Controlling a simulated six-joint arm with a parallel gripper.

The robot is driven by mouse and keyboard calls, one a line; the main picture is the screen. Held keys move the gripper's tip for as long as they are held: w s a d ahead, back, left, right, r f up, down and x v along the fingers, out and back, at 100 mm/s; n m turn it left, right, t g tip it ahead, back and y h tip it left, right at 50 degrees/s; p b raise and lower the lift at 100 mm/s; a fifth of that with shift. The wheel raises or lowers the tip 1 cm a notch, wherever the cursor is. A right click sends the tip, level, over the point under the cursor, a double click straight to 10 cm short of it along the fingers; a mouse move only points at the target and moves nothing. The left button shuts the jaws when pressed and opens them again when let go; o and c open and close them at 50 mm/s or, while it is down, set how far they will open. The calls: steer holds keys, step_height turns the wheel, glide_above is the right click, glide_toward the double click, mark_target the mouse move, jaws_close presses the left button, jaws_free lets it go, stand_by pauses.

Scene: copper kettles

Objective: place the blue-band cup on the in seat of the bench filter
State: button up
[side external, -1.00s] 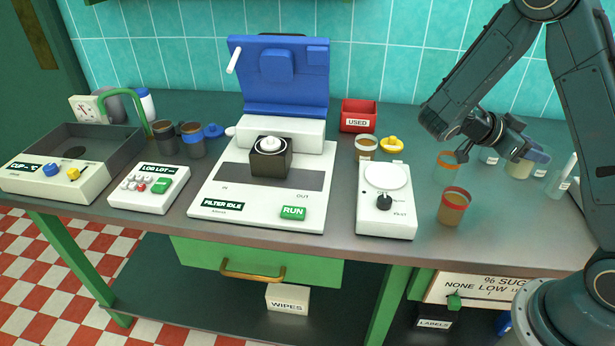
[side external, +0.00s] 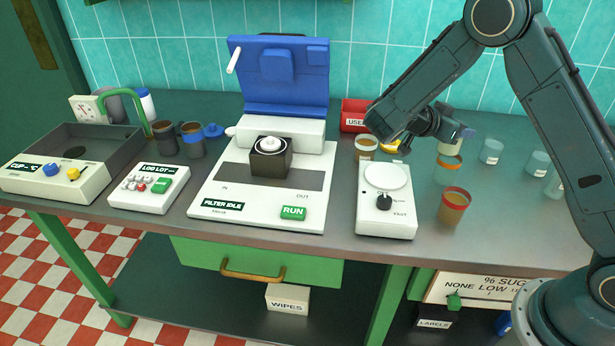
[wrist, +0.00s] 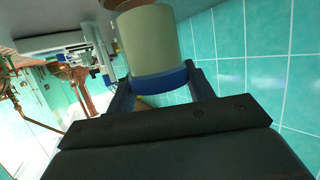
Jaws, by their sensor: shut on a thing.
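My gripper (wrist: 158,92) is shut on the blue-band cup. In the wrist view the cup has a pale yellow-green body (wrist: 153,42) and a blue band (wrist: 160,80) between the fingers. In the side view the held cup (side external: 444,148) is raised, right of the bench filter and partly hidden by my gripper. The white bench filter (side external: 205,205) stands left of centre with its blue lid (side external: 285,75) raised. The IN label (side external: 225,188) is at the left of its dark strip. A dark block with a white round top (side external: 270,155) stands mid-filter.
A white dial unit (side external: 385,205) stands between the filter and my gripper. A white-band cup (side external: 366,146) and the red USED bin (side external: 352,106) are behind the unit. Clear cups (side external: 491,151) stand right.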

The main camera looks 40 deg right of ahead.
steer(key=w+a+n+t, duration=0.55)
steer(key=w+a, duration=0.25)
steer(key=w, duration=0.5)
step_height(320, 180, up, 14)
steer(key=f+n+t+y, duration=0.1)
steer(key=n+t+y, duration=0.9)
steer(key=n+y, duration=0.15)
glide_above(234, 172)
steer(key=shift+w+a+r, duration=0.1)
steer(key=shift+r, duration=0.15)
step_height(234, 172, down, 20)
steer(key=shift+f, duration=0.15)
steer(key=o, duration=0.9)
